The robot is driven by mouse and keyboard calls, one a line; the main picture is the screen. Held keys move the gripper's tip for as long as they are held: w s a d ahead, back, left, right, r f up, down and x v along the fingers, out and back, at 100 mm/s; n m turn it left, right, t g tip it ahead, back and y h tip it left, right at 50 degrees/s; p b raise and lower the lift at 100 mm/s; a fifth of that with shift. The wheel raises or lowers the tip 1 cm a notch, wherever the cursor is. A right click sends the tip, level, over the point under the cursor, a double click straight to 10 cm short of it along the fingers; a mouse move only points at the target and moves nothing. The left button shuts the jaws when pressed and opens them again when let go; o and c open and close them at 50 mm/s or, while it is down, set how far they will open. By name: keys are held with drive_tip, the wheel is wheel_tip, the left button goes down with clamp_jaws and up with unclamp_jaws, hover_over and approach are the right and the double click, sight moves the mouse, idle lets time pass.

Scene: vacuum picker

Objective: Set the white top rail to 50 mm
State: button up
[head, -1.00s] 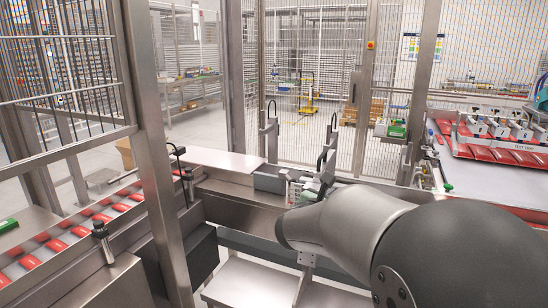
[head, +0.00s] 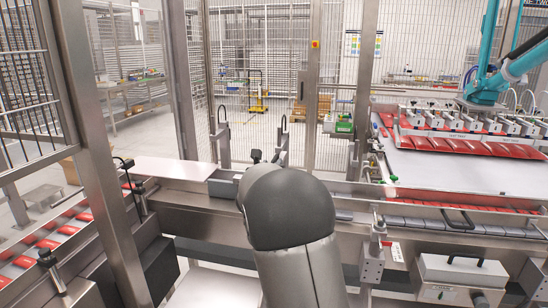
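My arm (head: 285,215) rises through the lower middle of the head view, and its large grey joint covers the middle of the machine. A flat white strip (head: 167,170) lies along the top of the steel frame left of the arm. I cannot tell whether it is the white top rail, and no millimetre scale can be read. Steel posts with dark hooked tops stand behind the arm, one pair at left (head: 221,140) and one at right (head: 282,140). A small dark knob (head: 256,155) shows just above my arm joint.
A conveyor with red packs (head: 45,243) runs at left beside a steel fence post (head: 100,150). A grey box (head: 463,270) stands front right.

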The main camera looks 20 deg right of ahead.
sight(274, 159)
drive_tip(key=shift+p+x, duration=0.4)
drive_tip(key=shift+x, duration=1.65)
clamp_jaws()
drive_tip(key=shift+r, duration=1.6)
unclamp_jaws()
drive_tip(key=shift+s+a+f, duration=0.1)
